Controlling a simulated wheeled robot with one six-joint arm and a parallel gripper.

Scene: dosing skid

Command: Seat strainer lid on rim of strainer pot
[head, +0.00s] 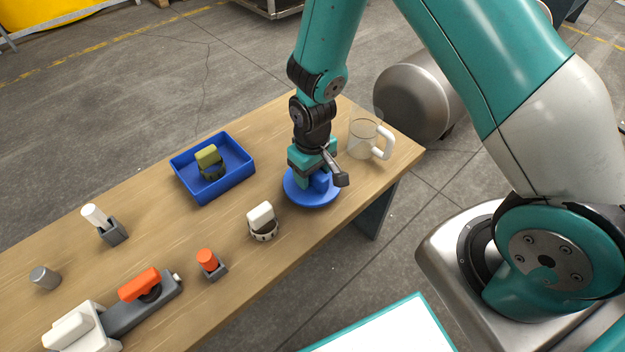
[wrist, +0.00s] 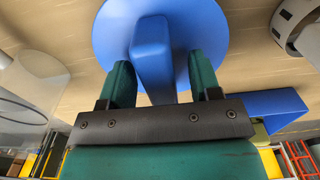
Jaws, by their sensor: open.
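The strainer lid is a blue disc (head: 297,197) with an upright blue block handle, lying on or just above the wooden table. In the wrist view the lid (wrist: 205,25) fills the top middle, and its handle (wrist: 152,50) stands between my two green fingers. My gripper (head: 312,180) is open around the handle, with a visible gap on the right finger's side. It also shows in the wrist view (wrist: 161,60). A clear round pot (head: 362,137) with a white side handle, apparently the strainer pot, stands behind and right of the lid. It shows at the left of the wrist view (wrist: 35,85).
A blue tray (head: 237,185) with an olive-topped part (head: 208,157) stands left. A white-topped round part (head: 262,220) is near the lid. Orange-topped pieces (head: 207,260), a white-capped piece (head: 95,216) and a grey cylinder (head: 44,277) are further left. The table's right edge is close to the pot.

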